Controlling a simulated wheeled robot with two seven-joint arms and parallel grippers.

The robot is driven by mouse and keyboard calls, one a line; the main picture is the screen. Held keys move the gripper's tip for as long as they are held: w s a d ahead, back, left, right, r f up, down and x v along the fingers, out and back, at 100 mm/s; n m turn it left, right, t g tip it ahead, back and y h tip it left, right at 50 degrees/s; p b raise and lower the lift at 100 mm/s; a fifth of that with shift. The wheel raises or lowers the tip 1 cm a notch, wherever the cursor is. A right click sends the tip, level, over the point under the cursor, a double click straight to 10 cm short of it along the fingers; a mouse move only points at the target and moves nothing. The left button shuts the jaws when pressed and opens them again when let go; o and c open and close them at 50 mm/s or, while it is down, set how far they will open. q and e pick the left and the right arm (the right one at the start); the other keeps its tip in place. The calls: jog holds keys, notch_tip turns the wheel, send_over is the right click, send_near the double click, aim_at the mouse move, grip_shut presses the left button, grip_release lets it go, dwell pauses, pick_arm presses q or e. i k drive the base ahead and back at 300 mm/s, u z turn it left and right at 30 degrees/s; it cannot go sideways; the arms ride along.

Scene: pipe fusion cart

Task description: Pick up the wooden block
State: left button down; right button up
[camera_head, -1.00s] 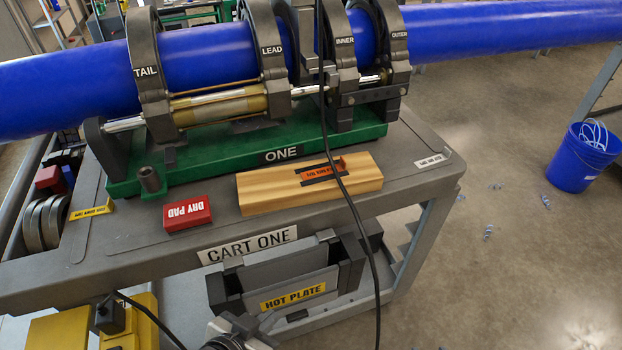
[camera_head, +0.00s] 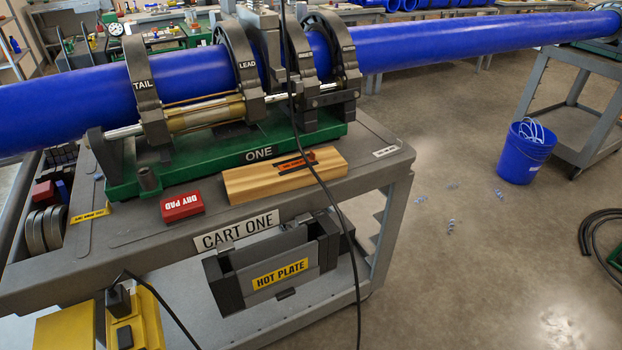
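The wooden block (camera_head: 260,182) lies flat on the grey top of cart one (camera_head: 130,228), near its front edge. It is a long, light-brown block with an orange and black label on its upper face. A black cable hangs in front of it and crosses its right part. The green base (camera_head: 200,165) marked ONE is just behind it. Neither of my grippers is in view, and nothing holds the block.
A red dry pad (camera_head: 182,207) lies left of the block. A blue pipe (camera_head: 430,42) runs through the clamps behind. The hot plate (camera_head: 275,270) hangs below the cart top. A blue bucket (camera_head: 522,155) stands on open floor at right.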

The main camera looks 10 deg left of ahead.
aim_at(254, 181)
jog(key=z, duration=1.4)
jog(key=i, duration=1.25)
jog(key=u, duration=3)
